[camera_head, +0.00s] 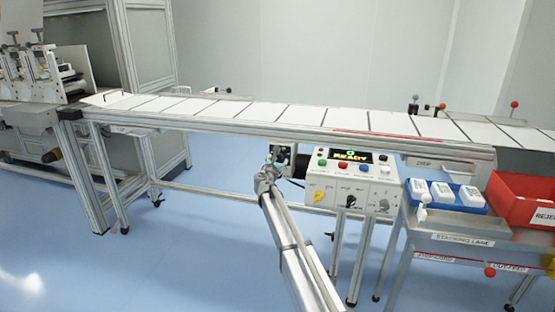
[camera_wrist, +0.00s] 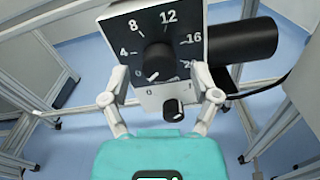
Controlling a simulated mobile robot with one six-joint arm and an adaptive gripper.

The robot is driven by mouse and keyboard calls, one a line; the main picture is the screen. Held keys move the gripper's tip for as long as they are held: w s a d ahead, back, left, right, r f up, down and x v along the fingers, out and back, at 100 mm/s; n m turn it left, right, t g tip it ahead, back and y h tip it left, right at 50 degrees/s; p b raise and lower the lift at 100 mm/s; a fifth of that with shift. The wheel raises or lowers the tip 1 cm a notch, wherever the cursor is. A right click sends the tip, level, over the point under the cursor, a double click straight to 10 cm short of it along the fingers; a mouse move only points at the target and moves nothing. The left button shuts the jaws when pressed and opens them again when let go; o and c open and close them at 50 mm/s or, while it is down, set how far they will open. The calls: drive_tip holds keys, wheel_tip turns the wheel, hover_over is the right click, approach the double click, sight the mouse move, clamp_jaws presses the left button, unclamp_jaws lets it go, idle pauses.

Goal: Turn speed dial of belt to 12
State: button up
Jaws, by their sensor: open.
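The speed dial is a black round knob (camera_wrist: 159,61) on a dark plate marked 4, 8, 12, 16 and 20, in the upper middle of the wrist view. A white mark on its lower left side points toward the low end, near 0. My gripper (camera_wrist: 161,84) is open and empty, its fingers apart on the left and right of the knob's lower part. I cannot tell its exact distance from the knob. In the head view, my gripper (camera_head: 274,160) is at the dial box under the belt (camera_head: 315,116), largely hiding the dial.
A smaller black knob (camera_wrist: 174,110) sits just below the dial. A black cylinder (camera_wrist: 243,42) sticks out right of the plate. A control box (camera_head: 353,178) reading READY stands right of my gripper, with a blue tray (camera_head: 449,207) and red bin (camera_head: 507,207) beyond.

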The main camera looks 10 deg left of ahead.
drive_tip(key=shift+w, duration=0.9)
clamp_jaws()
